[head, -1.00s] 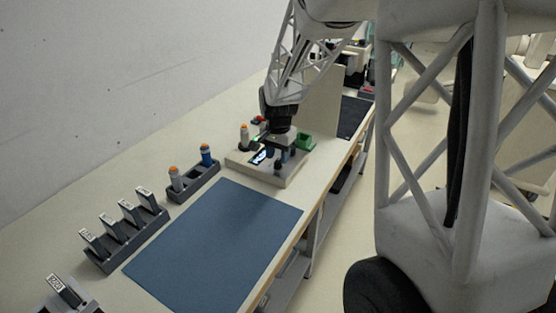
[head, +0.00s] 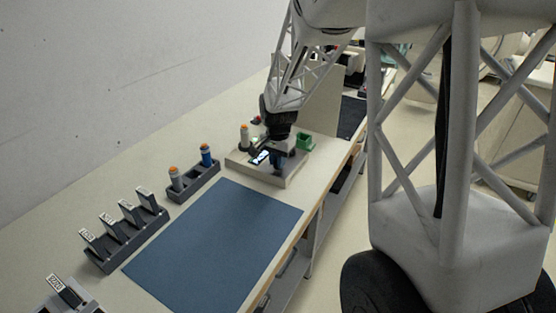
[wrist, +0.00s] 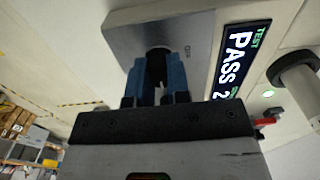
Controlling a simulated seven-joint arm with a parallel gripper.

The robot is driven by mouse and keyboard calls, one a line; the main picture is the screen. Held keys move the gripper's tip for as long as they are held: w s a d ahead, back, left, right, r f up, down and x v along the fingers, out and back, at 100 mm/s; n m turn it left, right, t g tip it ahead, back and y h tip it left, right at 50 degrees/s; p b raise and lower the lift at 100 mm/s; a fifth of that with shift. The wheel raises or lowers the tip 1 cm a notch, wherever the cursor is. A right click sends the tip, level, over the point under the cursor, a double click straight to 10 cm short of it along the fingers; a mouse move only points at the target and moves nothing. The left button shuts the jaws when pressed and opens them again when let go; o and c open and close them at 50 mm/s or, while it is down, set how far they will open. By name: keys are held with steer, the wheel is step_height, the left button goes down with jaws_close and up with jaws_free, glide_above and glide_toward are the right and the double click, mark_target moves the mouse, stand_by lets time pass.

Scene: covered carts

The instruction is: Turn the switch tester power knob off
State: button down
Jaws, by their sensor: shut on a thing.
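The switch tester (head: 290,181) is a cream box on the bench in the head view. Its lit screen (wrist: 241,62) reads "TEST" and "PASS" with a 2 in the wrist view. The power knob (wrist: 157,63) is dark and stands in front of a grey metal plate on the tester. My gripper (wrist: 155,84) has its blue fingers shut on the knob, one on each side. In the head view my gripper (head: 277,161) reaches down onto the tester beside the screen. The knob's turned position is hard to tell, and the fingers hide part of it.
A green holder (head: 305,141) is on the tester's right. A blue mat (head: 215,245) lies in front, with dark racks (head: 192,185) to the left.

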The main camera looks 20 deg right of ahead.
steer(key=shift+n, duration=0.5)
steer(key=n, duration=0.3)
steer(key=shift+n, duration=0.3)
steer(key=n, duration=0.4)
steer(key=shift+n, duration=0.3)
steer(key=n, duration=0.8)
steer(key=shift+n, duration=0.4)
steer(key=c, duration=1.1)
jaws_free()
